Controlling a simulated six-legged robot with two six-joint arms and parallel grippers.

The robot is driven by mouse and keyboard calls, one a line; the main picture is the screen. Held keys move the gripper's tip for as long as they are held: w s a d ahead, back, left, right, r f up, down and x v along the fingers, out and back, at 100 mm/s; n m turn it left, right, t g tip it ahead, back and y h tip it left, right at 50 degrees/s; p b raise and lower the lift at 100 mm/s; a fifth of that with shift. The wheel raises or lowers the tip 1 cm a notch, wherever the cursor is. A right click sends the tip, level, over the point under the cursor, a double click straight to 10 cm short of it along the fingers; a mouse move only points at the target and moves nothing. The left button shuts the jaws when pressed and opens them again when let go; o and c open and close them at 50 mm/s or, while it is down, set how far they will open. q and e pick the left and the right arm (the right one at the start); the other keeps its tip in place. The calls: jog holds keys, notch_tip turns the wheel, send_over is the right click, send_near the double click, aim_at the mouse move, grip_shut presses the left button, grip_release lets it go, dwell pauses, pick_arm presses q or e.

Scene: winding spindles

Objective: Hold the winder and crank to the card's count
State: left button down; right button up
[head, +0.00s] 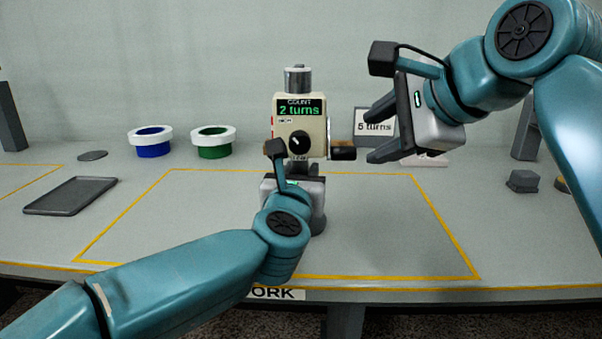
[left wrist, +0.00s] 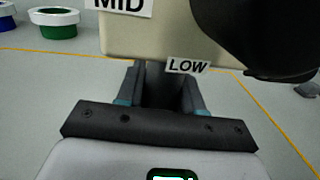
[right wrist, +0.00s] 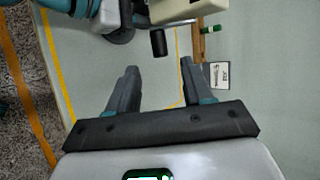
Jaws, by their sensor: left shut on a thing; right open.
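The cream winder (head: 301,137) stands upright in the marked area, its green display reading "COUNT 2 turns". My left gripper (head: 294,175) is shut on its dark post (left wrist: 165,88), just under the body with the MID and LOW labels. The dark crank handle (head: 342,153) sticks out at the winder's right side; it also shows in the right wrist view (right wrist: 158,42). My right gripper (head: 370,137) is open and empty, right of the handle and apart from it, with its fingers pointing toward it. The card (head: 375,127) reads "5 turns", partly hidden by my right gripper.
A blue spool (head: 150,143) and a green spool (head: 212,143) with white rims stand at the back left. A dark tray (head: 70,196) lies at the left. A dark block (head: 522,181) sits at the right. The marked area around the winder is otherwise clear.

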jog(key=v, duration=0.3)
jog(key=n+t+y, duration=0.2)
jog(key=t, duration=0.4)
send_near(352, 155)
jog(key=x, duration=1.3)
grip_shut()
